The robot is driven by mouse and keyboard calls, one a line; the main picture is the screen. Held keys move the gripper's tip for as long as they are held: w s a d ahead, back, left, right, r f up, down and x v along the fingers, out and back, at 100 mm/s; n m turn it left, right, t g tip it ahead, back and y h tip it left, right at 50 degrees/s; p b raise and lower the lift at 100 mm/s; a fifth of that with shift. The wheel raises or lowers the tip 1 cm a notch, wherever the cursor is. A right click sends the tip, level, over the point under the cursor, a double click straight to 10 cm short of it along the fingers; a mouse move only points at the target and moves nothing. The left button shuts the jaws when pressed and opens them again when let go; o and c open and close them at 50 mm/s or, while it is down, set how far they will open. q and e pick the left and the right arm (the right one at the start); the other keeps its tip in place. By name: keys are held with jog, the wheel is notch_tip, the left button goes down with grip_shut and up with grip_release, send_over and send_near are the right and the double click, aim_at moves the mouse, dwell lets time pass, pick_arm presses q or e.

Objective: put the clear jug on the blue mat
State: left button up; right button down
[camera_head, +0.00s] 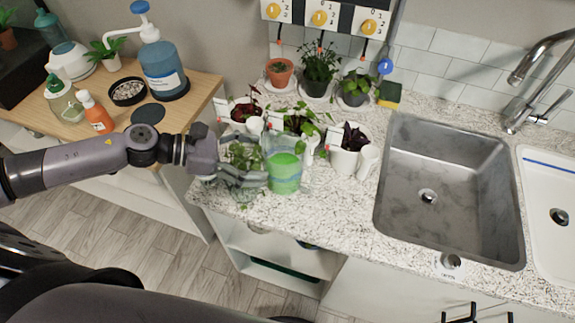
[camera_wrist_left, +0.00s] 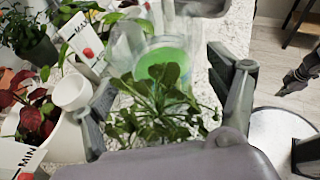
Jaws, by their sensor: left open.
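The clear jug (camera_head: 284,172) holds green liquid and stands upright near the front left edge of the granite counter. My left gripper (camera_head: 252,174) is just left of the jug, low over the counter, with its fingers pointing at it. In the left wrist view the jug (camera_wrist_left: 165,58) shows beyond the open fingers (camera_wrist_left: 165,95), with a leafy green plant (camera_wrist_left: 150,110) in front of it. I cannot tell whether a finger touches the jug. A dark blue-grey round mat (camera_head: 147,113) lies bare on the wooden table.
Potted plants (camera_head: 345,150) and small white cups crowd the counter behind and right of the jug. A steel sink (camera_head: 440,180) is further right. On the wooden table (camera_head: 200,88), a blue pump bottle (camera_head: 163,70), an orange bottle (camera_head: 97,114) and a pebble dish (camera_head: 128,91) surround the mat.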

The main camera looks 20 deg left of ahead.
aim_at(280, 160)
pick_arm(q)
jog(key=p+x, duration=0.3)
jog(key=x, duration=0.2)
jog(key=shift+w+d+p, duration=0.2)
jog(key=shift+p, duration=0.1)
jog(key=shift+w+d+f, duration=0.1)
jog(key=shift+d+f, duration=0.1)
jog(key=shift+r, duration=0.1)
jog(key=c, duration=1.2)
